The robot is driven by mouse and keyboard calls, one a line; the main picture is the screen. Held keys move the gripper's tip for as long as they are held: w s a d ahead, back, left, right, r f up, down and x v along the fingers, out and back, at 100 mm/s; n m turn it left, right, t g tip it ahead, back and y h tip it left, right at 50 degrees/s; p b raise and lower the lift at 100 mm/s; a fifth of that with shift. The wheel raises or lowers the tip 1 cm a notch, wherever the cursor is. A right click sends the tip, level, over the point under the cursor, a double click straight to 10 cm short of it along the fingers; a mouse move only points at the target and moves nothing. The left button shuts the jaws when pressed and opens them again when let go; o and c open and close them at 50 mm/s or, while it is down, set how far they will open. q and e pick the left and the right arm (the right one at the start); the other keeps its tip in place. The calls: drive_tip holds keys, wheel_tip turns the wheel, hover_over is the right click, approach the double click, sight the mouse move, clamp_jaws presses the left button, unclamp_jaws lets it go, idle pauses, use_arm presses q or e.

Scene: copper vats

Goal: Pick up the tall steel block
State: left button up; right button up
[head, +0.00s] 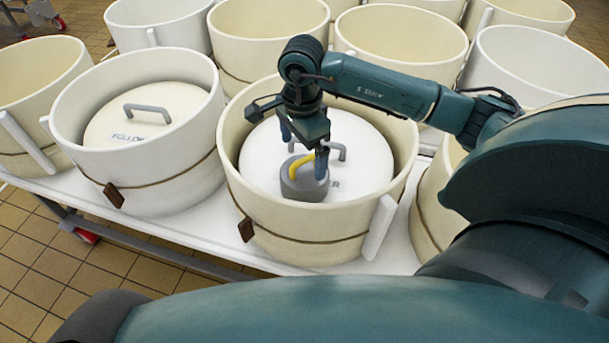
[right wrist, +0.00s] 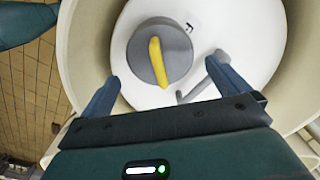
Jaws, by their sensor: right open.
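The tall steel block (head: 304,187) is a grey, rounded weight with a yellow handle on top. It stands on the white lid inside the front middle vat. My right gripper (head: 303,148) is open and empty, pointing down just above the block. In the right wrist view the block (right wrist: 142,54) lies just beyond and between the open fingertips (right wrist: 162,70), with its yellow handle running lengthwise between them. One finger partly covers the block in the head view. My left gripper is not in view.
The vat's cream wall (head: 290,222) surrounds the block and lid. A grey lid handle (head: 327,150) stands close to the block. Another lidded vat (head: 150,165) is on the left, and several open vats stand behind. A white bench (head: 190,228) carries them.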

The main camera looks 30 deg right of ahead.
sight(304, 158)
drive_tip(key=shift+d+f, duration=0.2)
drive_tip(key=shift+f, duration=2.5)
drive_tip(key=shift+c, duration=0.4)
drive_tip(key=c, duration=1.5)
drive_tip(key=shift+w+r, duration=0.1)
drive_tip(key=shift+r, duration=0.1)
drive_tip(key=shift+c, duration=0.3)
